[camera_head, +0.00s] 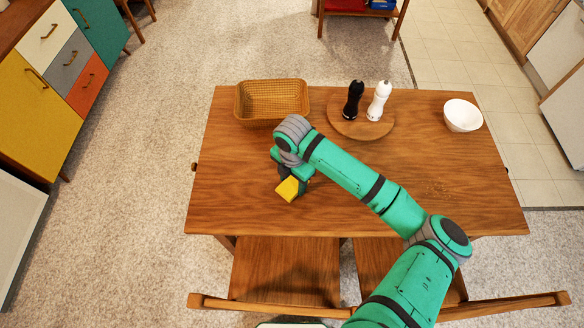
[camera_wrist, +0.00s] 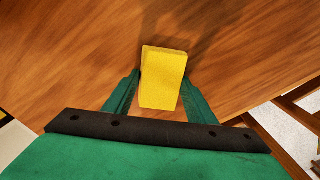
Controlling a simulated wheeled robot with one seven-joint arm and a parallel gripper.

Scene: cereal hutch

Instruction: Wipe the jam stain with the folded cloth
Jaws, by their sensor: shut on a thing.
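The folded cloth (camera_head: 288,189) is a small yellow block over the left-centre of the wooden table (camera_head: 230,180). My gripper (camera_head: 292,178) is shut on it from both sides. In the wrist view the cloth (camera_wrist: 163,78) sits between the two green fingers, slightly tilted. Whether the cloth touches the table or is held just above it, I cannot tell. I see no jam stain in either view; my arm and the cloth cover part of the tabletop.
A wicker basket (camera_head: 272,101) stands at the back left. A round board (camera_head: 347,124) holds a black mill (camera_head: 352,101) and a white mill (camera_head: 378,101). A white bowl (camera_head: 462,116) is at the back right. Chairs (camera_head: 284,275) stand in front.

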